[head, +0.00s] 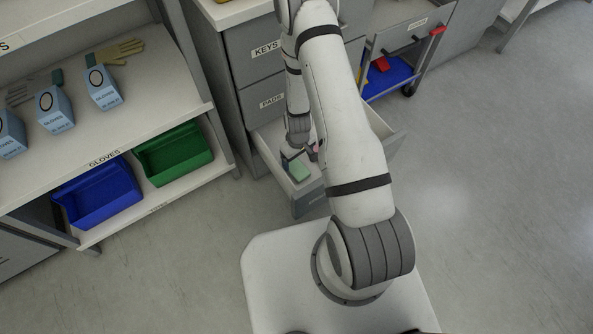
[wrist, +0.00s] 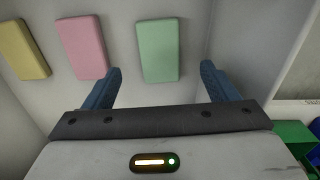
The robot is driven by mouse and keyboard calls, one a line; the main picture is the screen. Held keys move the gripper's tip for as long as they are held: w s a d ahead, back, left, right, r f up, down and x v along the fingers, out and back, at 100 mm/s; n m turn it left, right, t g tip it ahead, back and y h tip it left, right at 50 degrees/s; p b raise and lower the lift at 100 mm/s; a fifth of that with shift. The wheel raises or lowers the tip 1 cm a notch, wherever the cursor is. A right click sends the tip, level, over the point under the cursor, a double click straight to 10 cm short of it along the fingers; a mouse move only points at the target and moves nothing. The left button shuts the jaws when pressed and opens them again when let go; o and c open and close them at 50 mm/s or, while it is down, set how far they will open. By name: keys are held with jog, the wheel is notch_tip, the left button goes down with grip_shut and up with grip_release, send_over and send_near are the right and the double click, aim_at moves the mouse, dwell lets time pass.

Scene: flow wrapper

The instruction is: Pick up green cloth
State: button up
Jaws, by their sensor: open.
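The green cloth (wrist: 159,51) is a flat, rounded block lying on the pale bottom of an open drawer. In the wrist view it is ahead of my gripper (wrist: 160,84), between the lines of the two blue fingers. The fingers are apart with nothing between them. In the head view the green cloth (head: 299,171) shows in the drawer just below my gripper (head: 299,157). I cannot tell the exact height of the fingers above it.
A pink cloth (wrist: 81,47) and a yellow cloth (wrist: 24,50) lie left of the green one. The drawer wall (wrist: 237,45) rises close on the right. A shelf with a green bin (head: 174,153) and a blue bin (head: 98,192) stands left of the drawer cabinet.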

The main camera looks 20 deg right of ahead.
aim_at(297, 168)
jog(key=shift+w+f+b, duration=0.15)
jog(key=shift+f+b, duration=1.3)
jog(key=shift+f, duration=0.4)
jog(key=shift+w+f+b, duration=0.1)
jog(key=shift+f+b, duration=1.35)
jog(key=shift+f, duration=0.4)
jog(key=shift+r, duration=0.1)
jog(key=c, duration=1.1)
